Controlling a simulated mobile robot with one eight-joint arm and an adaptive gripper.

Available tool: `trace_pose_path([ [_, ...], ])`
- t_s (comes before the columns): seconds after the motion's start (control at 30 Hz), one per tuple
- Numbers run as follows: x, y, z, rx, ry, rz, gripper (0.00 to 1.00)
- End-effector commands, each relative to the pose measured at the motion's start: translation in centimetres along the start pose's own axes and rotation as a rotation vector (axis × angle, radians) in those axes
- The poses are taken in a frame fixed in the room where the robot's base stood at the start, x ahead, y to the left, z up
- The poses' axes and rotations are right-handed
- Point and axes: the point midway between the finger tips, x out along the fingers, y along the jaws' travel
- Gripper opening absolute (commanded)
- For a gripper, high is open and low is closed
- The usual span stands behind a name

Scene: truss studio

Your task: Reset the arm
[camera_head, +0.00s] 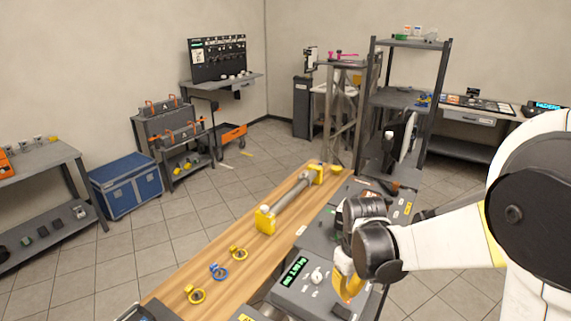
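My white and black arm reaches in from the right side of the head view. Its wrist is bent downward, and my gripper (347,287) hangs over the dark console (310,262) beside the wooden bench. Orange-yellow finger parts show below the wrist, close above the console. The wrist hides part of the console behind it. I cannot tell whether the fingers are open or shut, and I see nothing clearly held.
A dark shelf rack (405,97) stands behind my arm. A blue chest (126,185) and grey carts stand left. Tiled floor is open between.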

Motion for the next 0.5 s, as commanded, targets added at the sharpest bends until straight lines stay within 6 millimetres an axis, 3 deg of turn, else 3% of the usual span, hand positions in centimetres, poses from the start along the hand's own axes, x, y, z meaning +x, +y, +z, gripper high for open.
trace_pose_path([
  [0.3,-4.0,-1.8,4.2,0.155,0.221,0.075,0.00],
  [0.5,-4.9,-3.3,7.8,0.269,0.395,0.108,0.00],
])
